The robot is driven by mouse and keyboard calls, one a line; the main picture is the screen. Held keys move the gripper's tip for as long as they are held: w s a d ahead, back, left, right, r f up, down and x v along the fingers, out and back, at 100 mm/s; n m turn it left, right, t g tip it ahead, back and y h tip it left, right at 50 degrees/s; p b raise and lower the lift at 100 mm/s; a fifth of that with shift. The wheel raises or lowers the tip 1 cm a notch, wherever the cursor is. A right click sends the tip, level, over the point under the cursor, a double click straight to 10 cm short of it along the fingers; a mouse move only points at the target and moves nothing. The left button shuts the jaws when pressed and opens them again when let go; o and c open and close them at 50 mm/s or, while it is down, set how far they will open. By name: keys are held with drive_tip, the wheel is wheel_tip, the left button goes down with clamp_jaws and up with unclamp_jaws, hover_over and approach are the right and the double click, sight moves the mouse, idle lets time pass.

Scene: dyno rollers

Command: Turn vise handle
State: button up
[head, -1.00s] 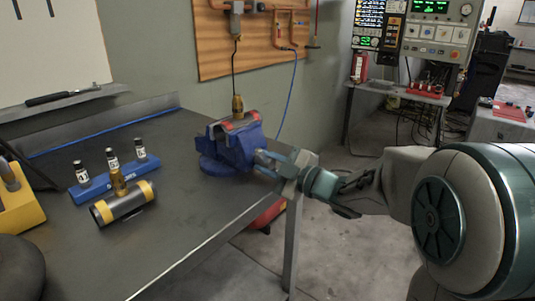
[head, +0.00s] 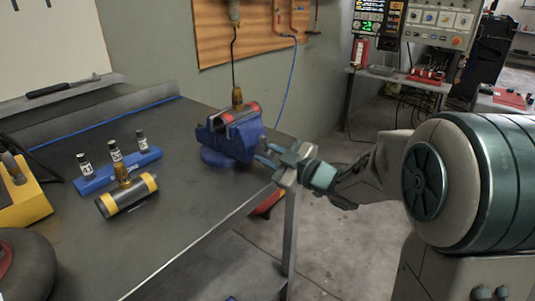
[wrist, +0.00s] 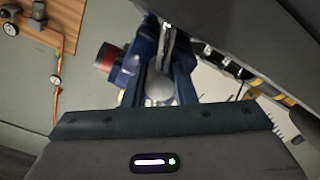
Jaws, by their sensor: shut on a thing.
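The blue vise (head: 228,138) is mounted near the right edge of the dark workbench. Its jaws hold a dark cylinder with red bands and an upright brass fitting (head: 237,97). My gripper (head: 266,155) is at the vise's right side, with its fingers pointing toward it. In the wrist view the vise handle (wrist: 160,89) shows as a rounded silvery end between my blue fingers, with a metal bar (wrist: 168,42) beyond. My gripper is shut on the handle. In the head view my fingers and the vise body largely hide the handle.
On the workbench (head: 185,205), a blue rack (head: 90,184) with small vials stands behind a black-and-yellow cylinder (head: 128,197). A yellow block (head: 28,205) is at left. A blue hose (head: 287,85) hangs on the wall.

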drive_tip(key=o, duration=1)
drive_tip(key=shift+s+d+f, duration=0.1)
drive_tip(key=shift+f, duration=0.1)
drive_tip(key=shift+r, duration=0.1)
drive_tip(key=v, duration=1.3)
drive_tip(key=shift+s+d+p, duration=0.25)
drive_tip(key=shift+p, duration=0.15)
